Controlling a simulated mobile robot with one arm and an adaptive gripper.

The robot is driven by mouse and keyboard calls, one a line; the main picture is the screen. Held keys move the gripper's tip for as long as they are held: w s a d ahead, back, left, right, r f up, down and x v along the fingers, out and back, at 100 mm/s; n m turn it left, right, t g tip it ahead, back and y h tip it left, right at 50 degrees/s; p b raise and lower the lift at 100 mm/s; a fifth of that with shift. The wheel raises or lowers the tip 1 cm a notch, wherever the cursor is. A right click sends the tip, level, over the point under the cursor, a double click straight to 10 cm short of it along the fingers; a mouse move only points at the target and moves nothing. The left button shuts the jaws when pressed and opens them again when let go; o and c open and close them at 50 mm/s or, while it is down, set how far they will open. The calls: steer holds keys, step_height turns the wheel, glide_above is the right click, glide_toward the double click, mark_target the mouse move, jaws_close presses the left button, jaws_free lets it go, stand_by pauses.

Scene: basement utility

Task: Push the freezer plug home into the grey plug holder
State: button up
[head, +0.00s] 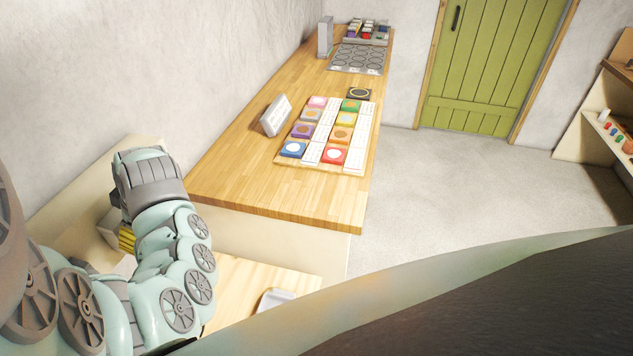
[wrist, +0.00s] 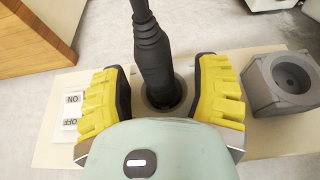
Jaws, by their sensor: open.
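The black freezer plug (wrist: 152,50) stands nearly upright in the wrist view, its cable end toward the top edge. Its lower end sits in a dark round grey opening (wrist: 178,101) in the pale board; how deep it sits I cannot tell. My gripper (wrist: 163,85) is open, with one yellow finger on each side of the plug and gaps showing. A grey block with a round recess (wrist: 286,82) stands to the right of the right finger, and its recess looks empty. In the head view my gripper (head: 127,238) shows only as a bit of yellow behind my arm; the plug is hidden there.
A white ON/OFF switch plate (wrist: 73,111) lies left of the left finger on the pale board (wrist: 52,143). A wooden counter (head: 225,185) with coloured tiles (head: 333,157) runs beyond my arm. The floor (head: 440,185) toward the green door (head: 490,65) is clear.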

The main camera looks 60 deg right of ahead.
steer(key=shift+c, duration=0.2)
jaws_close()
stand_by(0.5)
